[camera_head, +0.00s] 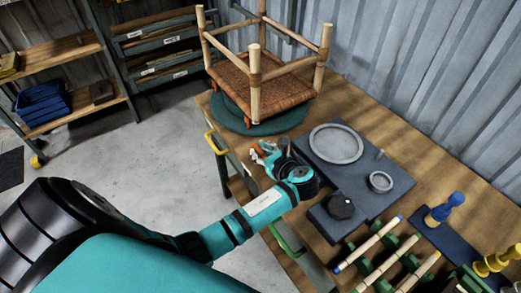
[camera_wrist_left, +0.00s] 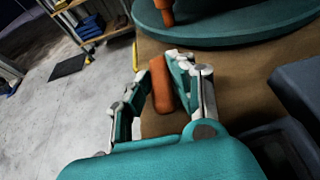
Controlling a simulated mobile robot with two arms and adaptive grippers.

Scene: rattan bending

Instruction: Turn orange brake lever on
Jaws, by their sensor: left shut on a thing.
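The orange brake lever (camera_wrist_left: 161,85) stands at the table edge, between the fingers of my left gripper (camera_wrist_left: 158,78) in the left wrist view. The right finger lies close along it, and a gap shows on its left. In the head view, my left gripper (camera_head: 268,153) is shut on the lever (camera_head: 256,153), at the table's near edge just in front of the green turntable (camera_head: 232,118). The fingers cover part of the lever there, and its base is hidden. My right gripper is not in view.
An upturned stool with a woven seat (camera_head: 240,82) rests on the turntable. A dark fixture with round plates (camera_head: 365,165) lies to the right of my gripper. Green racks with wooden rods (camera_head: 380,265) stand nearer. Shelves (camera_head: 65,57) stand back left, with open floor before them.

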